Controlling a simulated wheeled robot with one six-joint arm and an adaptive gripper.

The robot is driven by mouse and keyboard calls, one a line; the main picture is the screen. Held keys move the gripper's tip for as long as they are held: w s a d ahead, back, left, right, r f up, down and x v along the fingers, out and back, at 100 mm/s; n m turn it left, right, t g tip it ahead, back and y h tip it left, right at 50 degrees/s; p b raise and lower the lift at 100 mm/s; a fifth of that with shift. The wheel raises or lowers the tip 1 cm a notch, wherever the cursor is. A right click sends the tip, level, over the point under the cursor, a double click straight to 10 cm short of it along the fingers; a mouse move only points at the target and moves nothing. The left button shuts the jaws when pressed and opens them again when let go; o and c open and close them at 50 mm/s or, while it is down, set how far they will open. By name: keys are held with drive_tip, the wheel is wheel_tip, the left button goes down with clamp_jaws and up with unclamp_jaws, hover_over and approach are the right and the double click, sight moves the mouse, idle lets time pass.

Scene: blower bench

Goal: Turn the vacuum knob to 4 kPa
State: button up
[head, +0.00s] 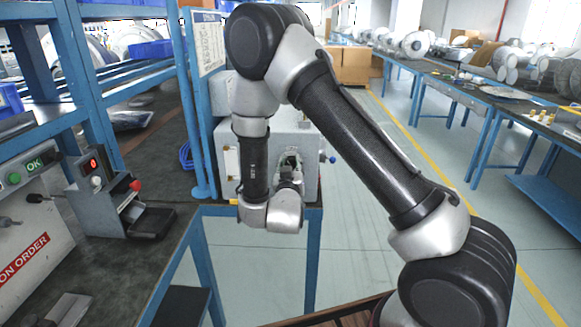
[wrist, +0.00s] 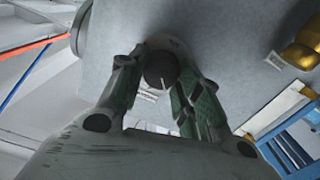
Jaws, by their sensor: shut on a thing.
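The vacuum knob (wrist: 161,70) is a dark round knob with a light pointer line, on the grey face of a machine in the wrist view. My gripper (wrist: 160,84) has its two green-padded fingers on either side of the knob, shut on it. The pointer line runs toward the lower part of the knob in the wrist view. The scale marks and the kPa value cannot be read. In the head view the grey machine box (head: 225,140) stands on a blue bench, with my gripper (head: 290,165) at its front face; the knob is hidden there.
A brass fitting (wrist: 303,50) and a small label (wrist: 274,60) sit on the machine face. A blue ball-ended lever (head: 332,159) sticks out at the machine's right side. A blue rack post (head: 196,110) stands close left. Open floor lies to the right.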

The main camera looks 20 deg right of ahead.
drive_tip(key=o, duration=1)
drive_tip(key=shift+o, duration=0.2)
drive_tip(key=v, duration=1.2)
